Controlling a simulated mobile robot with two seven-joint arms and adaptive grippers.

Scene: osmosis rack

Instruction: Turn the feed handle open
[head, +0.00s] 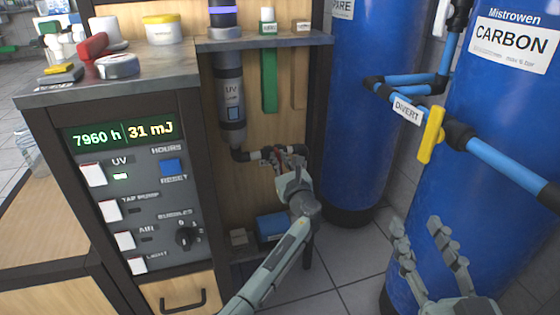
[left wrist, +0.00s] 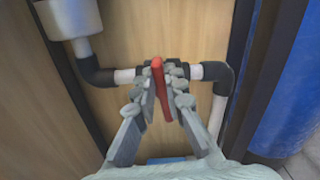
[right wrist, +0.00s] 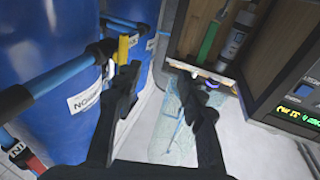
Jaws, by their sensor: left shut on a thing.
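A red valve handle (left wrist: 158,82) sits on the short black-and-white pipe run below the UV unit (head: 230,98). My left gripper (head: 287,163) is at this pipe, and its fingers (left wrist: 165,95) are shut on the red handle, one on each side. In the left wrist view the handle points up and down the picture, across the pipe. In the head view the gripper mostly hides the handle. No label naming this handle is readable. My right gripper (head: 432,262) is open and empty in front of the blue CARBON tank (head: 500,190); its spread fingers also show in the right wrist view (right wrist: 158,85).
A yellow handle (head: 431,134) stands on the blue pipe beside a DIVERT label (head: 407,110). The switch panel (head: 140,205) is left of my left arm. A blue box (head: 272,227) lies low behind that arm. The tiled floor (head: 345,270) between cabinet and tanks is clear.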

